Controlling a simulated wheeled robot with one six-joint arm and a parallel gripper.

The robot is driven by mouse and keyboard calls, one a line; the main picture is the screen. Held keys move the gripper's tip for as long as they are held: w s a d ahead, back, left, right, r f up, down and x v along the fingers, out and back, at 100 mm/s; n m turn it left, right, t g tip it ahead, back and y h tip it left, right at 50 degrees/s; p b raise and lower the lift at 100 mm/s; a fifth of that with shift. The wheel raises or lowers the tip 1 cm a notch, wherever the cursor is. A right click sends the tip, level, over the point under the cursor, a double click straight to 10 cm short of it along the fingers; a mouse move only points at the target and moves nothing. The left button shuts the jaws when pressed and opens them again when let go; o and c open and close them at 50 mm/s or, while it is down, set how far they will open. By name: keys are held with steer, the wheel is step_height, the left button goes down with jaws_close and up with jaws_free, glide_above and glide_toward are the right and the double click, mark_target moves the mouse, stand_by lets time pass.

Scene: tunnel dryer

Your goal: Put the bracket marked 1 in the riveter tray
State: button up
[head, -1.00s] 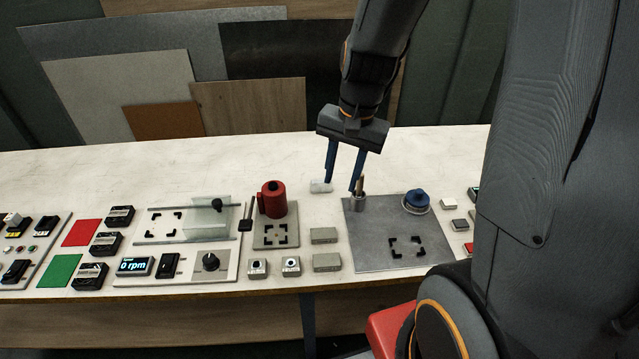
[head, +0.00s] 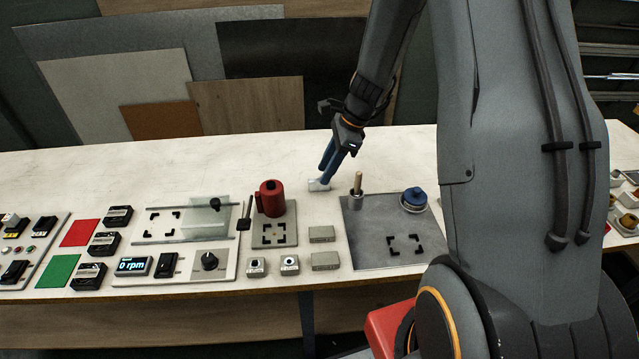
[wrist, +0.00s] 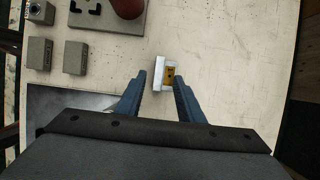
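A small pale bracket (head: 316,186) lies on the white bench, left of the grey plate. The wrist view shows the bracket (wrist: 158,74) with a yellow label whose mark I cannot read. My gripper (head: 321,178) is low over it, fingers tilted down; in the wrist view my gripper (wrist: 160,78) is open, a finger either side of the bracket, with visible gaps. A red cylindrical device (head: 270,197) stands on a small grey base (head: 262,237) with black corner marks. I cannot tell which marked place is the riveter tray.
A grey plate (head: 375,240) carries a cup with a wooden stick (head: 358,184) and a blue-topped piece (head: 414,196). Grey blocks (head: 324,261) lie between base and plate. A slide fixture (head: 208,222) stands left. The bench behind is clear.

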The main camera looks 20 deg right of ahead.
steer(key=shift+p+x, duration=0.35)
steer(key=shift+x, duration=1.35)
steer(key=shift+s, duration=0.15)
jaws_close()
steer(key=shift+r, duration=0.1)
